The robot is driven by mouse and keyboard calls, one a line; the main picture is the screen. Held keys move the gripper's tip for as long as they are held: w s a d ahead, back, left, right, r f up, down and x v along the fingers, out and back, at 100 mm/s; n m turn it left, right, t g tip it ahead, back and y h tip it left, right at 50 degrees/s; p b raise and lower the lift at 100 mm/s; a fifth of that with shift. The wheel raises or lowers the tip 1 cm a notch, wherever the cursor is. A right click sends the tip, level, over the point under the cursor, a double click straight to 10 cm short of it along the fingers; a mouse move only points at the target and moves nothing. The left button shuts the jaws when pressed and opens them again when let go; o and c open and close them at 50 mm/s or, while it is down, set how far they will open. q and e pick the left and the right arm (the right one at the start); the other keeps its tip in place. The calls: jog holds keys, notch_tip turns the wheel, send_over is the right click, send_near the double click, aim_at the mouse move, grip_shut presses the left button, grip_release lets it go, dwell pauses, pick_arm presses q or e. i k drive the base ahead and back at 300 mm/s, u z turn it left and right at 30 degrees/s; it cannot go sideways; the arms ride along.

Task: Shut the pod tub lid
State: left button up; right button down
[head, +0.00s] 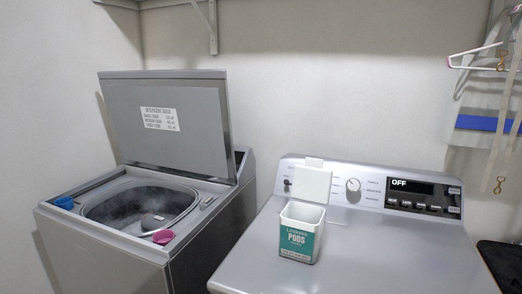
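The pod tub (300,238) is a white box with a teal label reading "PODS". It stands upright on top of the right machine. Its white lid (313,180) is open and stands up behind the tub's rim, in front of the control panel. The tub's mouth is uncovered. Neither of my grippers shows in the head view.
The pod tub stands on the dryer-like machine's top (370,262), with clear room around it. At left the topload washer (110,250) has its lid (170,110) raised. A blue cap (64,202) and pink cup (163,237) are on it. Hangers (475,55) hang at right.

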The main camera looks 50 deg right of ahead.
aim_at(312, 183)
jog(key=u, duration=0.05)
jog(key=k, duration=0.3)
jog(key=z, duration=0.8)
